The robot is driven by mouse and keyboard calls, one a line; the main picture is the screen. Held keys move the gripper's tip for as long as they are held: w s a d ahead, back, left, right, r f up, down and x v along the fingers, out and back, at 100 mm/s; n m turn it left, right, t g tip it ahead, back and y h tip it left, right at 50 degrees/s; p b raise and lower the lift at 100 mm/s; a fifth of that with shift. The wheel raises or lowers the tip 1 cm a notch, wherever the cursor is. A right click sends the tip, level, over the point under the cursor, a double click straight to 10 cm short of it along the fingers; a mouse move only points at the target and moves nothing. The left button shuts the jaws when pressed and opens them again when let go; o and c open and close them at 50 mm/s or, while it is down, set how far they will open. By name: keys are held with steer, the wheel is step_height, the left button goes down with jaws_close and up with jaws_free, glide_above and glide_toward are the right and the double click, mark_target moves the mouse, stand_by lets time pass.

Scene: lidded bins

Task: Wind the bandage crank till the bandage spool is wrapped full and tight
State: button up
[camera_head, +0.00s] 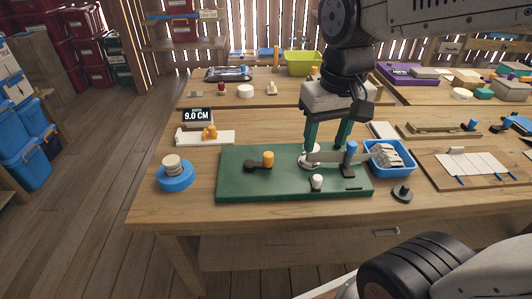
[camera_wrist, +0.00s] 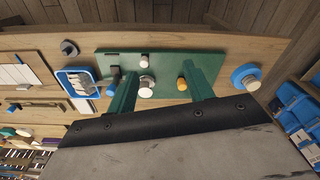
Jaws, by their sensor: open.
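A green board (camera_head: 230,184) lies on the bench with several fittings. A white spool (camera_head: 309,160) stands near its middle, with a pale bandage strip (camera_head: 335,158) running right towards a blue tray (camera_head: 376,168). An orange knob on a black arm (camera_head: 267,158) sits left of the spool. A blue upright handle (camera_head: 351,150) stands on a dark base at the right. I cannot tell which is the bandage crank. My gripper (camera_head: 326,150) is open, its green fingers pointing down above the spool area; in the wrist view (camera_wrist: 172,72) the spool (camera_wrist: 146,86) shows between them. Nothing is held.
A white knob (camera_head: 317,181) stands at the board's front. A blue round base with a pale roll (camera_head: 174,172) stands left of the board. A display reading 9.0 CM (camera_head: 197,115) stands behind. A dark clip (camera_head: 402,193) lies front right. The front bench strip is mostly clear.

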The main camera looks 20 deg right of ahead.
steer(key=w+f+m, duration=0.1)
steer(key=w+f, duration=0.4)
steer(key=w, duration=0.6)
steer(key=m+g, duration=0.1)
glide_above(269, 154)
step_height(269, 154, down, 10)
steer(key=shift+a, duration=0.1)
step_height(269, 154, down, 8)
steer(key=shift+r, duration=0.1)
jaws_close()
steer(key=shift+m, duration=0.3)
